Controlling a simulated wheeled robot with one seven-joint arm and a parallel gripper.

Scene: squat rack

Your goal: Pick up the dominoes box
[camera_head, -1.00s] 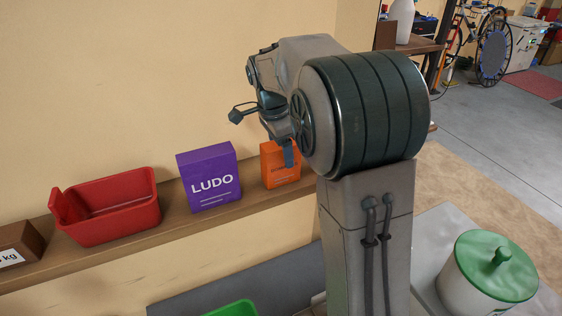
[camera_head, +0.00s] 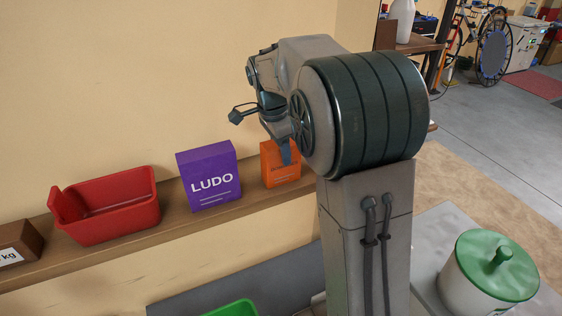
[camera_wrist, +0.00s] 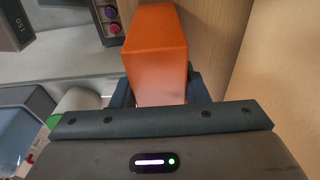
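The dominoes box (camera_head: 281,168) is orange and stands upright on the wooden wall shelf, right of the purple LUDO box. My arm partly covers it, and most of its lettering is hidden. In the wrist view the orange box (camera_wrist: 157,50) stands between the two dark fingers of my gripper (camera_wrist: 162,92). The fingers lie close against its left and right sides, with no clear gap, and look shut on it. In the head view one finger of my gripper (camera_head: 285,152) shows in front of the box. The box appears to rest on the shelf.
The purple LUDO box (camera_head: 209,177) stands left of the dominoes box with a small gap. A red bin (camera_head: 107,206) and a brown weight block (camera_head: 18,241) are farther left on the shelf (camera_head: 150,236). The wall is close behind. A white pot with a green lid (camera_head: 488,270) stands lower right.

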